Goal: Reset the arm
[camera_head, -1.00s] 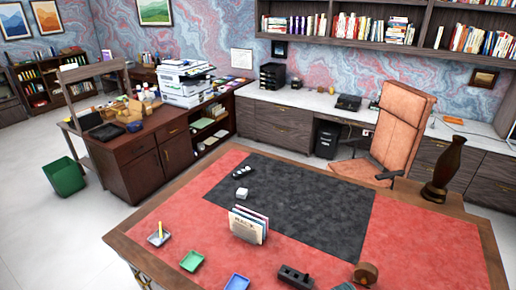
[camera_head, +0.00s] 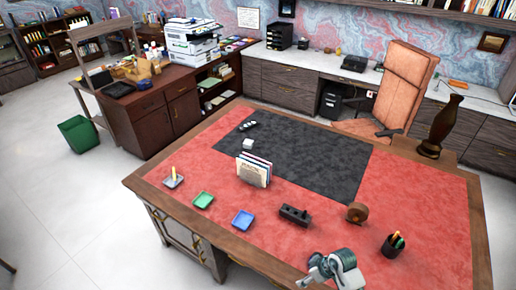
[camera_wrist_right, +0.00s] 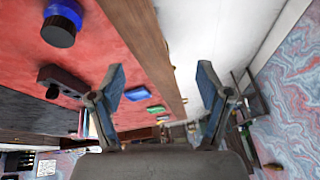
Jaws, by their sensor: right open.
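My right gripper (camera_head: 318,268) shows at the bottom edge of the head view, over the near edge of the desk (camera_head: 478,230). In the right wrist view my gripper (camera_wrist_right: 161,82) has its two fingers spread wide, with nothing between them. Desk edge and floor show beyond the fingers. My left gripper is in neither view.
A chair (camera_head: 398,85) stands behind.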

